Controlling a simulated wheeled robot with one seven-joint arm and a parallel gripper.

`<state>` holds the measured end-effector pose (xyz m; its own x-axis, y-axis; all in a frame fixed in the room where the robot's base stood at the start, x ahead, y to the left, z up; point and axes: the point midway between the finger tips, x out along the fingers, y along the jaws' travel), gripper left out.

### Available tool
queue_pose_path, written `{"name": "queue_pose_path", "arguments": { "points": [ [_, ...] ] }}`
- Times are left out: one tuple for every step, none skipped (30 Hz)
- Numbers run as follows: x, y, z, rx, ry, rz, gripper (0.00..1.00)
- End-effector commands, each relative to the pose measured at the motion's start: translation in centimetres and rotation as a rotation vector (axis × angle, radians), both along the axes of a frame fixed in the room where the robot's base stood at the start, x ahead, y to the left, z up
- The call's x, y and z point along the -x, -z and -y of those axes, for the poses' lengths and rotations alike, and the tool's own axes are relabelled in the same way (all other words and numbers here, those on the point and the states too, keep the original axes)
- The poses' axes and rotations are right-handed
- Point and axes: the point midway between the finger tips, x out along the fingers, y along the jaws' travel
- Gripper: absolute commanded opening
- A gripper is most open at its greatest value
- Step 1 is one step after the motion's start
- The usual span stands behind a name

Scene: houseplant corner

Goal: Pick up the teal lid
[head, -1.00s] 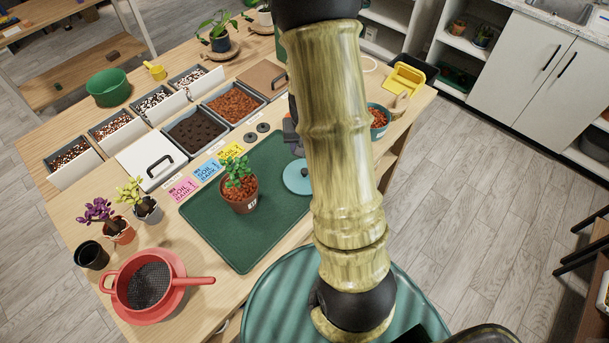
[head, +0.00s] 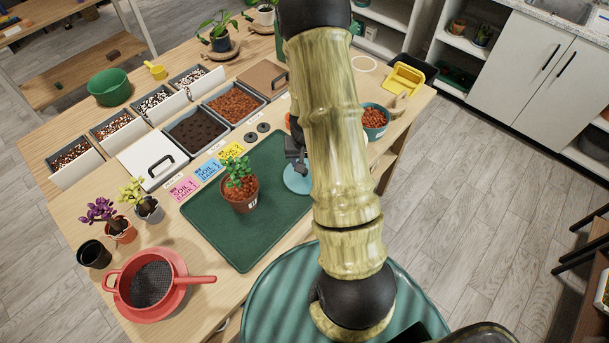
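The teal lid (head: 297,183) lies flat at the right edge of the green mat, partly hidden by my arm and gripper. My gripper (head: 298,163), small and dark, points down over the middle of the lid, where its knob is hidden. I cannot tell whether the fingers touch the lid or are open or shut.
A potted green plant (head: 240,187) stands left of the lid on the green mat (head: 243,245). A teal bowl of brown pellets (head: 375,123) stands right of my arm. Two dark discs (head: 263,127) lie behind the mat. Soil bins (head: 234,103) line the back.

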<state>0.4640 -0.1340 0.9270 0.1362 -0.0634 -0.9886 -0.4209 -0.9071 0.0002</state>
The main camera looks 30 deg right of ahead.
Motion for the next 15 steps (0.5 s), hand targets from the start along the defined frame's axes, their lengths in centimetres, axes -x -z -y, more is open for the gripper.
{"name": "queue_pose_path", "arguments": {
  "points": [
    [0.0, 0.2, 0.0, -0.001, 0.000, -0.002, 0.47],
    [0.0, 0.4, 0.0, -0.001, 0.001, -0.002, 0.47],
    [0.0, 0.8, 0.0, -0.002, 0.001, -0.004, 0.47],
    [0.0, 1.1, 0.0, -0.002, 0.001, -0.004, 0.47],
    [0.0, 1.4, 0.0, -0.002, 0.001, -0.004, 0.47],
    [0.0, 1.8, 0.0, -0.002, 0.001, -0.004, 0.47],
    [-0.1, 2.1, 0.0, -0.002, 0.002, -0.004, 0.47],
    [-0.1, 2.5, 0.0, -0.002, 0.002, -0.004, 0.47],
    [-0.2, 2.9, 0.0, -0.002, 0.001, -0.004, 0.47],
    [-0.2, 3.3, 0.0, -0.002, 0.001, -0.004, 0.47],
    [-0.3, 3.7, 0.0, -0.001, 0.000, -0.003, 0.47],
    [-0.4, 4.1, 0.0, -0.001, 0.000, -0.003, 0.47],
    [-0.4, 4.3, 0.0, -0.002, 0.000, -0.004, 0.47],
    [-0.4, 4.5, 0.1, -0.001, 0.001, -0.003, 0.47],
    [-0.5, 4.7, 0.1, -0.001, 0.001, -0.002, 0.47]
  ]
}}
